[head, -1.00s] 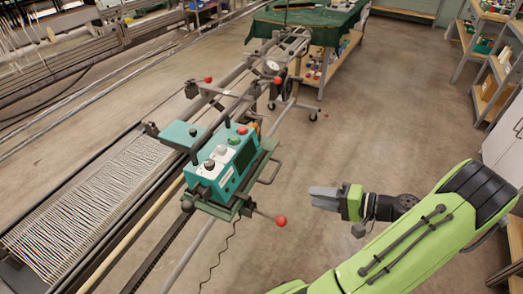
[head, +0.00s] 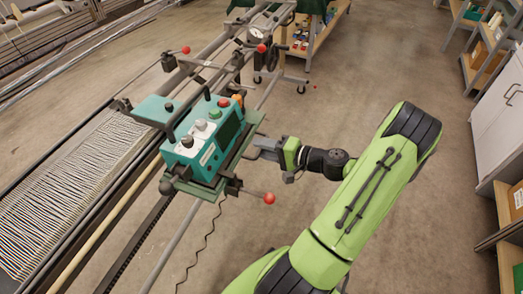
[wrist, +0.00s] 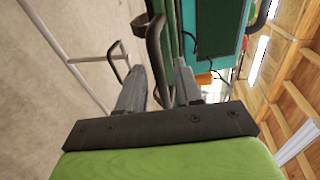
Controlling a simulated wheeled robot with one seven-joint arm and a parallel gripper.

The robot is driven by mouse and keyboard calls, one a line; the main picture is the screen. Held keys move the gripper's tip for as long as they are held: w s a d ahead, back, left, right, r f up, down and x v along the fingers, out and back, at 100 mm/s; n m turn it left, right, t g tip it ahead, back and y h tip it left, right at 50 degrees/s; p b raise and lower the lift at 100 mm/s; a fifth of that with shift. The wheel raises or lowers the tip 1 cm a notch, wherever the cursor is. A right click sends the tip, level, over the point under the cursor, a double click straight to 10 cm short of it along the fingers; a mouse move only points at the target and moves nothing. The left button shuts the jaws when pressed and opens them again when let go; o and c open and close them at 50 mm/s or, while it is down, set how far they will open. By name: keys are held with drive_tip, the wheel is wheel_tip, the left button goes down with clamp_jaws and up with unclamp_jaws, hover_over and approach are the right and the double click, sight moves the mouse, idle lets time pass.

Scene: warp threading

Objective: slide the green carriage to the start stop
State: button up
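The green carriage (head: 247,133) sits on the rails at the left centre of the head view and carries a teal control box (head: 207,160). Its dark handle (wrist: 154,45) stands between my fingers in the wrist view. In the head view my gripper (head: 254,149) hides most of that handle at the carriage's right side. My gripper (wrist: 160,80) is open, a finger on each side of the handle, with a gap still showing. I cannot tell which part is the start stop.
A red-knobbed lever (head: 268,198) sticks out from the carriage's near right corner, below my gripper. Striped warp threads (head: 60,185) lie left of the rails. A wheeled stand and table are at the back. Shelves and a white cabinet (head: 500,115) line the right side; floor between is clear.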

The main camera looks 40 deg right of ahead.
drive_tip(key=shift+w+a, duration=0.15)
drive_tip(key=shift+w, duration=0.2)
clamp_jaws()
drive_tip(key=shift+f, duration=0.1)
